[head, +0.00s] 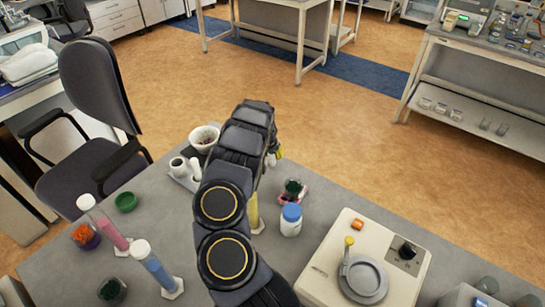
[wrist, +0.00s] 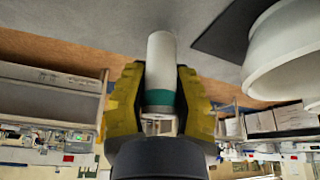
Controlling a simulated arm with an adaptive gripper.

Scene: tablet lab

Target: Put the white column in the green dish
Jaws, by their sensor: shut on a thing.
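The white column (wrist: 160,58) is upright in the picture of the wrist view, between the two yellow fingers of my gripper (wrist: 159,80). The fingers are shut on it, around a teal band near its lower end in that picture. I cannot tell whether its far end touches the grey surface. In the head view my arm hides the column and most of my gripper; only a bit of yellow finger shows (head: 278,154). The green dish (head: 126,202) stands on the left part of the bench and looks empty.
A white bowl (head: 204,138) and white pieces (head: 179,167) stand at the bench's back edge. Test tubes (head: 109,227) stand near the dish. A white bottle (head: 291,220), a small dark-green pot (head: 293,188) and a cream device (head: 363,265) are right of my arm.

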